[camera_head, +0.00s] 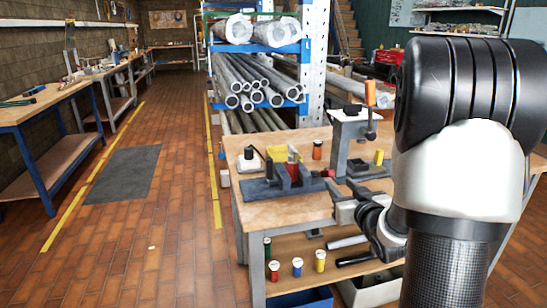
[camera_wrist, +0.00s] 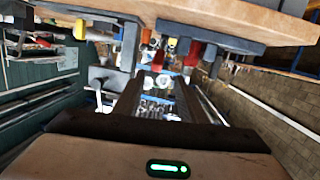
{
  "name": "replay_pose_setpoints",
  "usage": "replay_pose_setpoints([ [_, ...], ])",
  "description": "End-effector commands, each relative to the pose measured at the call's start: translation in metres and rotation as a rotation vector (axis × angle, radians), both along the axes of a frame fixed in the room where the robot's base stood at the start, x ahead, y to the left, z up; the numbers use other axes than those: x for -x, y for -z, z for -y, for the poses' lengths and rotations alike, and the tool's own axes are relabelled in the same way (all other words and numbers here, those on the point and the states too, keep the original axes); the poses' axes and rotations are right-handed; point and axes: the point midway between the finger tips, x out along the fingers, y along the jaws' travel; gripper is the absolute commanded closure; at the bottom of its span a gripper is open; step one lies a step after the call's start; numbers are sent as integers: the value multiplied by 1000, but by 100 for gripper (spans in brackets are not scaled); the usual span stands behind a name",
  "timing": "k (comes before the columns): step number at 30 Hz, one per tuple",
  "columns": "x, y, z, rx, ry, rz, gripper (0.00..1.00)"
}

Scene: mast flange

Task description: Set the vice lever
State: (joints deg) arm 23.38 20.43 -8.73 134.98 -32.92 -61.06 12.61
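The grey vice (camera_head: 290,180) with red and yellow parts stands on the wooden workbench (camera_head: 283,217). It also shows upside down at the upper right of the wrist view (camera_wrist: 205,42). I cannot make out for certain which part is its lever. A grey stand (camera_head: 352,133) with an upright orange-topped handle (camera_head: 370,94) is behind it to the right. My gripper (camera_head: 338,200) is at the bench's front right, right of the vice and apart from it. Its fingers look spread with nothing between them; in the wrist view they extend past the dark gripper body (camera_wrist: 165,97).
An orange cylinder (camera_head: 317,150) and a yellow one (camera_head: 379,157) stand on the bench. A lower shelf (camera_head: 290,252) holds several coloured cylinders. A rack of metal pipes (camera_head: 255,85) is behind.

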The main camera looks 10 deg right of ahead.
Motion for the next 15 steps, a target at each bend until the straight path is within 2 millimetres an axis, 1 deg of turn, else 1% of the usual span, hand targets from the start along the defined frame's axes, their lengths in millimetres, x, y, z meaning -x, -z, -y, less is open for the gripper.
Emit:
replay_pose_setpoints([
  [1, 3, 7, 8, -15, -17, 31, 62],
  [3, 6, 12, 12, -31, -46, 81, 62],
  [6, 11, 14, 15, -49, -73, 130, 62],
  [9, 11, 15, 14, -57, -87, 154, 62],
  [11, 8, 15, 14, -58, -90, 158, 62],
  [14, -4, 15, 13, -57, -90, 159, 62],
  [15, -11, 15, 13, -56, -91, 159, 62],
])
